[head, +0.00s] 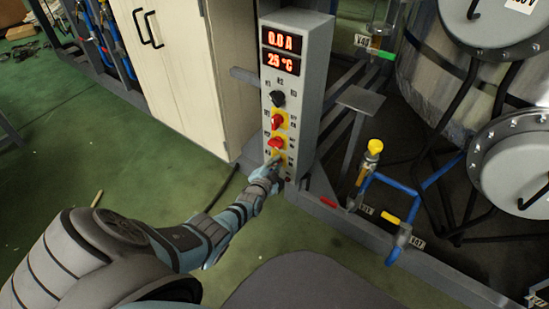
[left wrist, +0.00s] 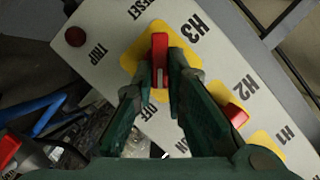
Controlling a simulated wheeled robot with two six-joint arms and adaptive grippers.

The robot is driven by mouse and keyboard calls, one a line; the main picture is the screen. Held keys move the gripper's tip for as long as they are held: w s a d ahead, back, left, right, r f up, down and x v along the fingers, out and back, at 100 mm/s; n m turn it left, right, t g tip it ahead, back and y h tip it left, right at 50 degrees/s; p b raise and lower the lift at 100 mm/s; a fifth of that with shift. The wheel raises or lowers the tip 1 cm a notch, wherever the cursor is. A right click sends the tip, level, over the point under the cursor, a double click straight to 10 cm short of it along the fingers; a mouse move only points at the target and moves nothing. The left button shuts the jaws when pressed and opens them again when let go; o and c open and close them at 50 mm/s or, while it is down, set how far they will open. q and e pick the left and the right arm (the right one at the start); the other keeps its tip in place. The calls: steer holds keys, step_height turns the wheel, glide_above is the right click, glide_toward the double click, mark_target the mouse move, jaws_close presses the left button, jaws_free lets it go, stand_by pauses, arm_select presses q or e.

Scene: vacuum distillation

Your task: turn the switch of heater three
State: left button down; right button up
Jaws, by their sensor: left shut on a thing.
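The switch of heater three is a red handle (left wrist: 159,47) on a yellow plate, beside the label H3 in the left wrist view. My left gripper (left wrist: 160,78) is shut on this handle, with one finger on each side of it. In the head view my left gripper (head: 270,170) is at the lowest yellow plate (head: 277,160) of the grey control box (head: 309,100) and hides the handle there. My right gripper is not in view.
Red switch H2 (left wrist: 236,114) lies right of the left gripper. A round red button (left wrist: 75,36) lies at upper left. The box's displays (head: 281,52) read 0.0 A and 25 °C. Pipes with a yellow valve (head: 375,147) stand right; a cream cabinet (head: 175,70) stands left.

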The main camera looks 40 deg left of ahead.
arm_select(q)
steer(key=shift+d+f+m+t+y+b, duration=0.15)
steer(key=shift+m+t+y+b, duration=0.3)
steer(key=shift+m+b, duration=0.65)
steer(key=shift+f+m+t+y+b, duration=0.45)
steer(key=shift+m+b, duration=0.3)
steer(key=shift+m, duration=0.6)
steer(key=shift+d+f+m+t+y+b, duration=0.1)
steer(key=shift+m+t+y+b, duration=0.3)
steer(key=shift+m+b, duration=0.7)
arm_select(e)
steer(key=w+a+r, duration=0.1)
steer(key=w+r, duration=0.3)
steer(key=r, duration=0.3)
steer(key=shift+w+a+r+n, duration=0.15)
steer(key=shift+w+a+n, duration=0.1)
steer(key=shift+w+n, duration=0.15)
arm_select(q)
steer(key=c, duration=1.6)
jaws_free()
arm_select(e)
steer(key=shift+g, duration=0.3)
arm_select(q)
steer(key=shift+s, duration=0.1)
steer(key=v, duration=0.7)
